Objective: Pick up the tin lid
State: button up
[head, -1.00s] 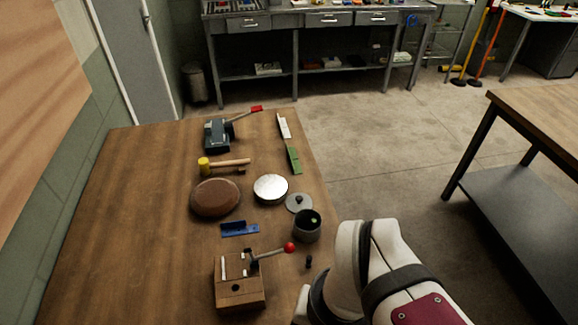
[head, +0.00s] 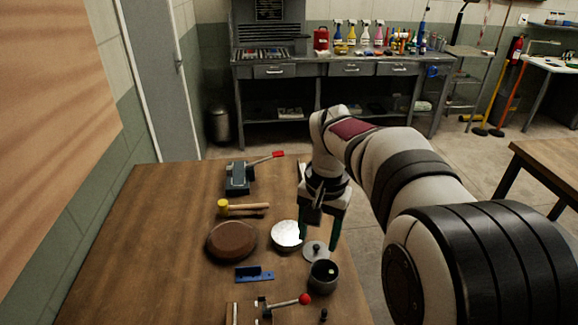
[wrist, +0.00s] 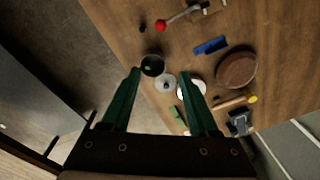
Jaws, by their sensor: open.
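The tin lid (head: 314,256) is a small grey disc with a dark knob, lying flat on the wooden table beside the dark round tin (head: 323,274). In the wrist view the lid (wrist: 169,87) shows between the fingers, with the tin (wrist: 152,66) just above it in the picture. My gripper (head: 318,241) points down over the lid area, its two green fingers spread and empty. In the wrist view the gripper (wrist: 161,73) is open with nothing between the fingertips. The lid appears below the fingers; the exact height gap is unclear.
A brown round block (head: 231,241), a mallet (head: 245,208), a blue piece (head: 254,275) and a red-knobbed lever fixture (head: 303,299) are nearby. The table's right edge is close to the tin.

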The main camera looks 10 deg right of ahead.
jog(key=h, duration=0.1)
send_near(317, 246)
jog(key=shift+m+t, duration=0.3)
jog(key=f, duration=0.8)
jog(key=shift+w+d+f, duration=0.15)
jog(key=shift+d+f, duration=0.15)
jog(key=shift+f, duration=0.1)
grip_shut()
